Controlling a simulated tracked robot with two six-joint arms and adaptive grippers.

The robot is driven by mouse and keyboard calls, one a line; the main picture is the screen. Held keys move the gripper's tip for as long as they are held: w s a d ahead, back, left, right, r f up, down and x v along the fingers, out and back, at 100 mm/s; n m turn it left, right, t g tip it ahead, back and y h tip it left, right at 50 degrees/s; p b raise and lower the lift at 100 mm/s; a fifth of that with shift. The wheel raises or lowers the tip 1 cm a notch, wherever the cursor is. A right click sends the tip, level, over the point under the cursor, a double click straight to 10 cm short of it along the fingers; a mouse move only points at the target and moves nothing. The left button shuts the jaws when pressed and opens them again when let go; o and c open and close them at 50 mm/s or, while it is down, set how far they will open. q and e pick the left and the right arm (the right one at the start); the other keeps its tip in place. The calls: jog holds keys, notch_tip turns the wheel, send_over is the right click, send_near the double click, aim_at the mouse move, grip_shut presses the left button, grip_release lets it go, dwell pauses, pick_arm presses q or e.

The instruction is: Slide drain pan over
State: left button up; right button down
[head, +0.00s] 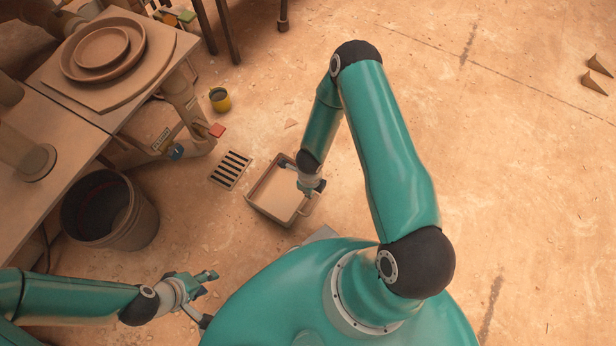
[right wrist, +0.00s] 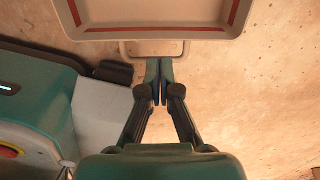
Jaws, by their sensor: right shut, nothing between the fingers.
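The drain pan (head: 273,194) is a shallow tan rectangular tray on the floor, near the middle of the head view. In the right wrist view the pan (right wrist: 155,32) fills the top, with a red line inside its rim and a pale loop handle (right wrist: 128,42) on the near side. My right gripper (right wrist: 160,66) is shut and empty, its fingertips at the handle's near bar; I cannot tell whether they touch it. In the head view my right gripper (head: 312,187) partly covers the pan's right side. My left gripper (head: 208,297) is open and empty, away from the pan.
A slotted floor drain (head: 230,169) lies just left of the pan. A dark bucket (head: 140,222) stands by the workbench (head: 40,125) at left. A small yellow pot (head: 220,99) stands farther back. The floor at right is mostly clear.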

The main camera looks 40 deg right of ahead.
pick_arm(q)
notch_tip(320, 180, down, 4)
jog(key=b, duration=0.3)
pick_arm(e)
notch_tip(320, 180, down, 9)
pick_arm(q)
jog(key=shift+w+r, duration=0.1)
jog(key=shift+r, duration=0.05)
